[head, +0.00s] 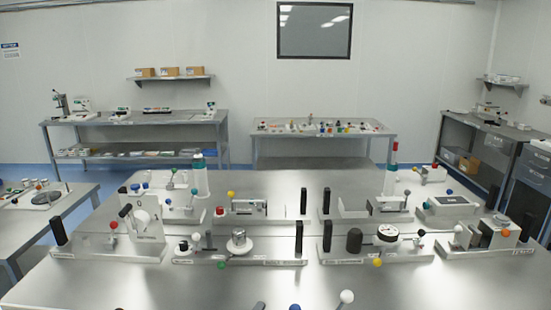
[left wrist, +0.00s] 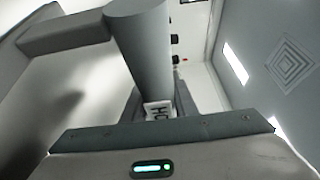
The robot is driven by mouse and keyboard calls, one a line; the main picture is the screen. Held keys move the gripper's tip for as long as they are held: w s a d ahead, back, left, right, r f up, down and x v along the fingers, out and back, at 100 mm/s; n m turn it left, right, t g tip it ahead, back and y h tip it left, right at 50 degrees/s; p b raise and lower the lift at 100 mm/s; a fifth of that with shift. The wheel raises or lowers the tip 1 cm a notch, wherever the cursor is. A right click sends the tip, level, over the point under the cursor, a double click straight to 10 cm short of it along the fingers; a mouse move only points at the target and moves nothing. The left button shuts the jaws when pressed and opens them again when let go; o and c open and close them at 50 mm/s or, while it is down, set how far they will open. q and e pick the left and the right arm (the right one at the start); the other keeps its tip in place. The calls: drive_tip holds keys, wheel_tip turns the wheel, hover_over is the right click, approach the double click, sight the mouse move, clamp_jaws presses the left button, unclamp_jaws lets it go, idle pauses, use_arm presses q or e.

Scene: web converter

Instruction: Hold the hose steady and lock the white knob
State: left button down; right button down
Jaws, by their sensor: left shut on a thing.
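In the left wrist view a thick grey cylinder (left wrist: 145,50), which looks like the hose, runs down from the top edge towards my left gripper (left wrist: 158,95). The gripper is shut on it; the fingertips are largely hidden behind the cylinder and gripper body. A small white label (left wrist: 159,110) with partly hidden letters shows just below the cylinder. In the head view a white ball knob (head: 346,296) stands at the bottom edge, its base cut off. I cannot tell whether it is the task's knob. Neither gripper shows in the head view.
A steel table (head: 190,285) carries several fixtures, including a dial gauge (head: 388,232) and a metal cylinder (head: 239,241). Another white ball (head: 458,229) is at the right. A blue knob (head: 294,307) shows at the bottom edge. The table's front left is clear.

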use_arm(q)
drive_tip(key=shift+a+f, duration=0.15)
drive_tip(key=shift+f, duration=0.2)
drive_tip(key=c, duration=1.5)
unclamp_jaws()
drive_tip(key=shift+c, duration=0.2)
drive_tip(key=shift+o, duration=1)
drive_tip(key=shift+w+r, duration=0.1)
drive_tip(key=shift+r, duration=0.05)
drive_tip(key=shift+r, duration=0.1)
drive_tip(key=v, duration=1.2)
drive_tip(key=shift+a, duration=0.1)
